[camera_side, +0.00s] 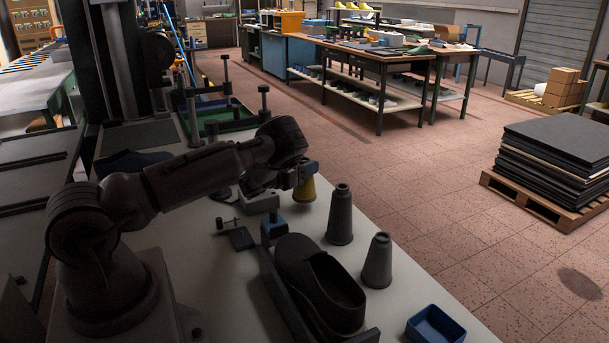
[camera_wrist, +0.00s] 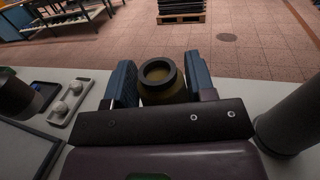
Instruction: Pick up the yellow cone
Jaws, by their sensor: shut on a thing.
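The yellow cone (camera_side: 304,191) is at the far right part of the bench in the side view, under my gripper (camera_side: 297,175). In the wrist view the yellow cone (camera_wrist: 160,88) stands upright between the two blue fingers of my gripper (camera_wrist: 160,84), and its dark ring-shaped top faces the camera. The fingers are closed on its sides. The side view does not clearly show whether its base touches the bench.
Two grey cones (camera_side: 340,216) (camera_side: 377,263) stand on the bench in front of the yellow cone. A dark shoe (camera_side: 318,284) lies along a rail nearby. A blue tray (camera_side: 435,325) sits near the bench's front corner. The bench edge is close on the right.

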